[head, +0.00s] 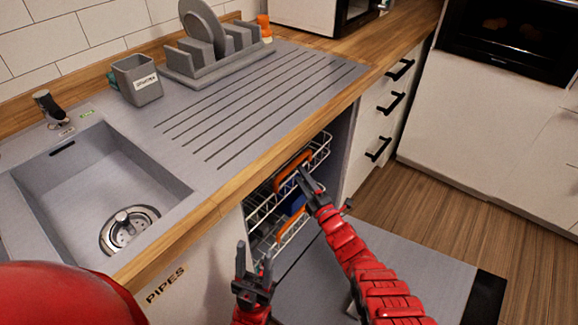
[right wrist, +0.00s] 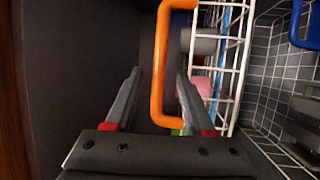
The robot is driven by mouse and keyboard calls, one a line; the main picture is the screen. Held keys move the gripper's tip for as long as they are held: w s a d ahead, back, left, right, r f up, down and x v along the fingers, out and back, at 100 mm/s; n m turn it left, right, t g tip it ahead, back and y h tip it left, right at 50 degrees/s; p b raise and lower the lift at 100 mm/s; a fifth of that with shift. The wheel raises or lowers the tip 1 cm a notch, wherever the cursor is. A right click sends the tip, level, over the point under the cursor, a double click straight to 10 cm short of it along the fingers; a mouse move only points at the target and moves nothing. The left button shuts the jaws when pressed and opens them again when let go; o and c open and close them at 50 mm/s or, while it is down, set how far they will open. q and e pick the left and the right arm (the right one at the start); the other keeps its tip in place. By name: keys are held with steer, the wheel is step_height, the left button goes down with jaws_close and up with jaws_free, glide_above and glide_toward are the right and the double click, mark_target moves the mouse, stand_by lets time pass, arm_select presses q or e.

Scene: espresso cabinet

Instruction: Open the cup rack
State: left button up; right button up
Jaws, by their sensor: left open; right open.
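White wire racks sit inside the open cabinet under the counter. The upper rack (head: 318,153), which I take to be the cup rack, has an orange handle (head: 287,173) at its front. My right gripper (head: 309,180) is open close to that handle. In the right wrist view the orange handle (right wrist: 157,65) stands between the open fingers (right wrist: 158,85), which are not closed on it. Whether they touch it I cannot tell. My left gripper (head: 254,258) is open and empty, lower and to the left, in front of the cabinet.
A blue handle (head: 295,204) shows below the orange one. The dark-edged door (head: 430,265) lies lowered in front of the racks. The wooden counter edge (head: 225,200) runs just above. Drawers with black handles (head: 391,103) stand to the right.

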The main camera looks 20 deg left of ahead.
mark_target(292, 163)
steer(key=b+x, duration=0.9)
steer(key=b, duration=0.1)
steer(key=shift+r, duration=0.1)
jaws_close()
stand_by(1.2)
